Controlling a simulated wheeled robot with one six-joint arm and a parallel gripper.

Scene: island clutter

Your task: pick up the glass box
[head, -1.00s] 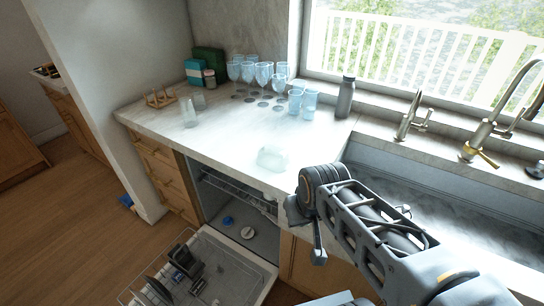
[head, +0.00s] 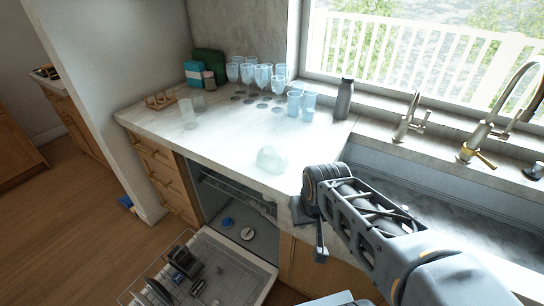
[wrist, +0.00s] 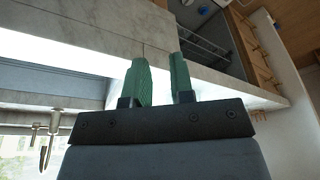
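The glass box (head: 271,159) is a clear, pale piece on the counter, near its front edge and left of the sink. Its exact outline is hard to make out against the bright surface. My gripper is at the counter's front edge, to the right of and nearer than the glass box in the head view, where my arm hides most of it. In the wrist view the two green fingers of my gripper (wrist: 161,72) stand apart with nothing between them. I cannot make out the glass box in the wrist view.
Several stemmed glasses (head: 262,77) and blue tumblers (head: 309,106) stand at the back, beside a dark bottle (head: 344,98). A wooden rack (head: 161,100) is at the left. The dishwasher door (head: 232,268) hangs open below. The counter around the box is clear.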

